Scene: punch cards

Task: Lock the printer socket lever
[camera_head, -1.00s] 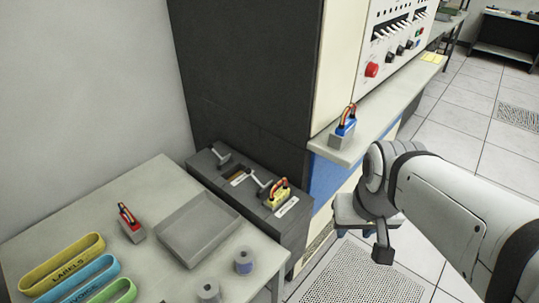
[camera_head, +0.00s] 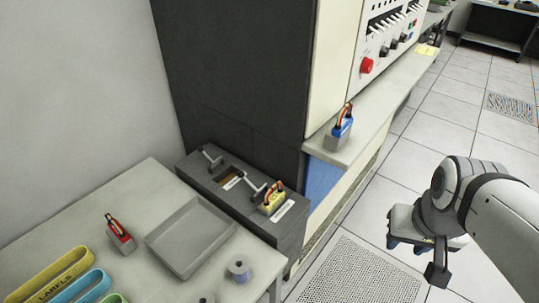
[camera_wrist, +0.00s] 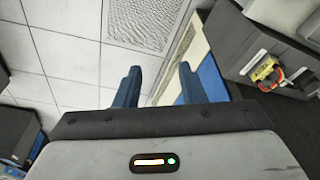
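A dark grey socket box (camera_head: 289,232) stands between the side table and the tall cabinet. It has two sockets, each with a small label too small to read and a light metal lever. The far lever (camera_head: 211,157) stands by an empty opening. The near lever (camera_head: 253,192) stands raised beside a yellow plug (camera_head: 270,205) seated in the near socket. The yellow plug also shows in the wrist view (camera_wrist: 264,70). My gripper (camera_head: 411,240) is off to the right over the floor, well away from the box. In the wrist view its blue fingers (camera_wrist: 159,82) are apart and empty.
A blue plug (camera_head: 340,130) stands on the cabinet's ledge (camera_head: 372,115). The side table (camera_head: 133,195) holds a red plug (camera_head: 120,236), an empty grey tray (camera_head: 192,240), spools (camera_head: 238,268) and coloured label bands (camera_head: 50,277). Open tiled floor lies at the right.

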